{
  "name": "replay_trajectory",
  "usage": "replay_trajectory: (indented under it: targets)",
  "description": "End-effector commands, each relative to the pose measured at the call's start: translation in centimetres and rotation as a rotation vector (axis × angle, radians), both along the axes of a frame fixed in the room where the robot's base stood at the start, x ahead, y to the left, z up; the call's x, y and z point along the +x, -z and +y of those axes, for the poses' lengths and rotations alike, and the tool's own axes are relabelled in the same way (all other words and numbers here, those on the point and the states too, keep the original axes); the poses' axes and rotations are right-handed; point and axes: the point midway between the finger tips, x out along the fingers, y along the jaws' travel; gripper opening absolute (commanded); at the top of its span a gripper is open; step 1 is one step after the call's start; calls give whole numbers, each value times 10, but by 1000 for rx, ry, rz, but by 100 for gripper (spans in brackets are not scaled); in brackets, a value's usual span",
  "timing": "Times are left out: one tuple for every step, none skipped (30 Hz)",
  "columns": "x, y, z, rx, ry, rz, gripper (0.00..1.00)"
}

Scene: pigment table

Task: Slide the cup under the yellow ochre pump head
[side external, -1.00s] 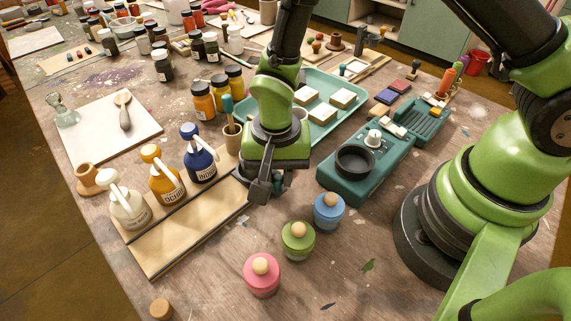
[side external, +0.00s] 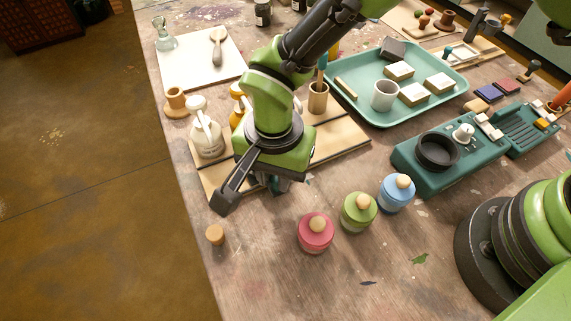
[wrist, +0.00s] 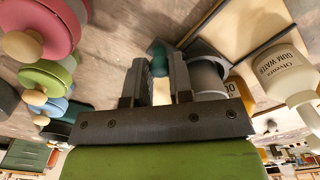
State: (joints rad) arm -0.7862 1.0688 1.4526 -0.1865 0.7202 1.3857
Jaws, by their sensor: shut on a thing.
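My gripper (wrist: 158,85) is low over the front of the wooden pump board (side external: 335,150), its dark fingers pointing down. A teal piece (wrist: 158,60) shows between the fingertips. A grey, round, cup-like thing (wrist: 210,72) is right beside the right finger in the wrist view; I cannot tell exactly how the fingers hold it. In the side view my gripper hides it. The yellow ochre bottle (side external: 237,112) stands behind my gripper, mostly hidden; a yellow sliver with part of its label shows in the wrist view (wrist: 236,88). Its pump head is mostly hidden.
The white gum water bottle (side external: 206,138) stands just left of my gripper. Pink (side external: 315,233), green (side external: 358,214) and blue (side external: 395,195) lidded jars stand to the right.

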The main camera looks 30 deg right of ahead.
Motion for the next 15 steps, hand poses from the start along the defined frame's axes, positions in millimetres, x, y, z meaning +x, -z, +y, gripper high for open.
replay_trajectory:
  targets:
    - [0, 0, 0, 0, 1, 1, 0]
    - [0, 0, 0, 0, 1, 1, 0]
    - [0, 0, 0, 0, 1, 1, 0]
    - [0, 0, 0, 0, 1, 1, 0]
    - [0, 0, 0, 0, 1, 1, 0]
    - [0, 0, 0, 0, 1, 1, 0]
    - [0, 0, 0, 0, 1, 1, 0]
    - [0, 0, 0, 0, 1, 1, 28]
    - [0, 0, 0, 0, 1, 1, 31]
    - [0, 0, 0, 0, 1, 1, 31]
    - [0, 0, 0, 0, 1, 1, 31]
    - [0, 0, 0, 1, 1, 1, 31]
    - [0, 0, 0, 1, 1, 1, 31]
    - [0, 0, 0, 1, 1, 1, 31]
    - [0, 0, 0, 0, 1, 0, 31]
